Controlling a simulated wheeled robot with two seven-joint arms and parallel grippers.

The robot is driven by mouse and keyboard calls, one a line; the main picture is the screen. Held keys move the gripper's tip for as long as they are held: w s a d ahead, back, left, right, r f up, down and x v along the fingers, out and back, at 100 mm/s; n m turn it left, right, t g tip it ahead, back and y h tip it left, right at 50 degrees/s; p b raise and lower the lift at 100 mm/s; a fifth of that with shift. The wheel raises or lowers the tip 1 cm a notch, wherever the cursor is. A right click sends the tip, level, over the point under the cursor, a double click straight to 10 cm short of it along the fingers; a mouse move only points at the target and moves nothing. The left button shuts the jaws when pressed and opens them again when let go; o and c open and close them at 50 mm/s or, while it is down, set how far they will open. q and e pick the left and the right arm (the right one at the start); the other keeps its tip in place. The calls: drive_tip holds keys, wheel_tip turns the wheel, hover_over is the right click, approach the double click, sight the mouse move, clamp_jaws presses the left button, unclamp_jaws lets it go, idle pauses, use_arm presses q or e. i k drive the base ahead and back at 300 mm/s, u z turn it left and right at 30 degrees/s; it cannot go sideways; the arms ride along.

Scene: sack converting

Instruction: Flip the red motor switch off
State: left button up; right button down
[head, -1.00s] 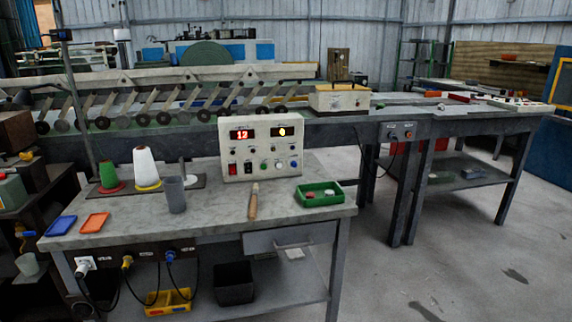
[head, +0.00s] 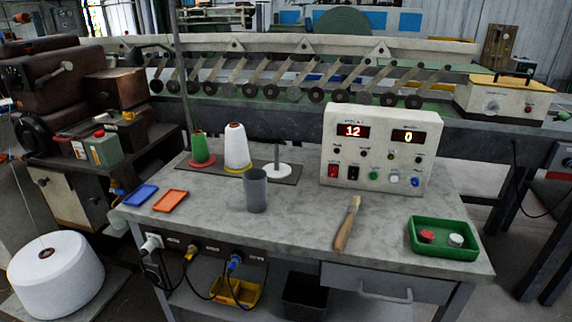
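The red motor switch (head: 333,171) is a small red rocker at the lower left of the white control box's front. The control box (head: 378,150) stands upright at the back right of the grey table (head: 300,222). Its left display reads 12 and its right display reads 0. A black switch (head: 353,173) sits just right of the red one, then a green button (head: 374,174). The rocker is too small to tell which way it is tipped. Neither of my grippers is in view.
A wooden-handled brush (head: 347,224) lies in front of the control box. A green tray (head: 444,238) with red and white pieces is at right. A grey cup (head: 256,190), thread cones and blue and orange trays stand left. A large white roll (head: 55,272) is at lower left.

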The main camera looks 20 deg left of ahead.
sight(334, 169)
drive_tip(key=u, duration=0.4)
drive_tip(key=i, duration=0.4)
drive_tip(key=u, duration=0.4)
